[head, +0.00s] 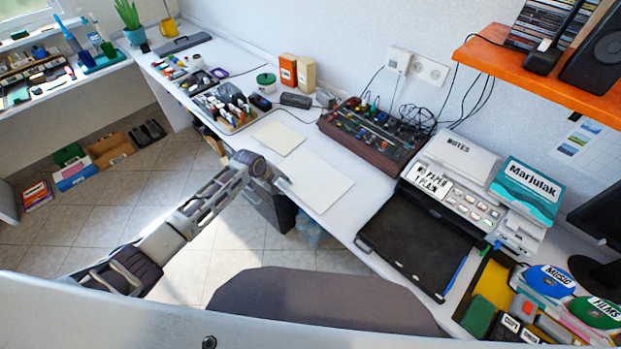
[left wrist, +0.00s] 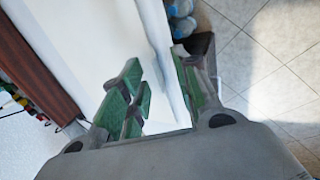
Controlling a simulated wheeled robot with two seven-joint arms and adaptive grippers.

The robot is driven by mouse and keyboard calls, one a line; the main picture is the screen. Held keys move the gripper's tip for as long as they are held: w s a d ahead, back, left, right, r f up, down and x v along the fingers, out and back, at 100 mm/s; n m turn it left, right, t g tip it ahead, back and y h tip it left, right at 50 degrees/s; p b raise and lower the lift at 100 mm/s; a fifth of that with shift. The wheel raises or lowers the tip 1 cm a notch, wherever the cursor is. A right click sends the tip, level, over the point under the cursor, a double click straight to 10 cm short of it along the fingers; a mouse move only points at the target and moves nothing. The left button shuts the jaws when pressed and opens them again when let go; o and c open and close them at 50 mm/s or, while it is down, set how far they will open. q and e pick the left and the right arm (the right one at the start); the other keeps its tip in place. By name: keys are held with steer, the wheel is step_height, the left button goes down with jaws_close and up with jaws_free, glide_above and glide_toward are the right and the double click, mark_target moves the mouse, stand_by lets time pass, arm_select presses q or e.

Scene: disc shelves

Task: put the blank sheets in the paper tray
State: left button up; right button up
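A stack or single large blank sheet (head: 318,182) lies flat on the white desk, close to its front edge. A smaller cream sheet (head: 279,136) lies just behind it to the left. The black paper tray (head: 420,243) sits in front of the printer (head: 458,190), whose label reads "NO PAPER! PLAIN". My left gripper (head: 281,182) is at the large sheet's near left edge. In the left wrist view, its green-padded fingers (left wrist: 163,97) are apart, with pale surface and the desk edge between them. I cannot tell if they touch the sheet. My right gripper is out of view.
A brown mixer-like box (head: 374,133) with cables stands behind the large sheet. A pen-filled organizer (head: 228,107) is to the left. A yellow tray (head: 492,285) with labelled discs stands right of the paper tray. A chair back (head: 315,300) is in front of the desk.

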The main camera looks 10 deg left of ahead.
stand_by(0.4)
arm_select(q)
jaws_close()
steer(key=shift+r, duration=0.15)
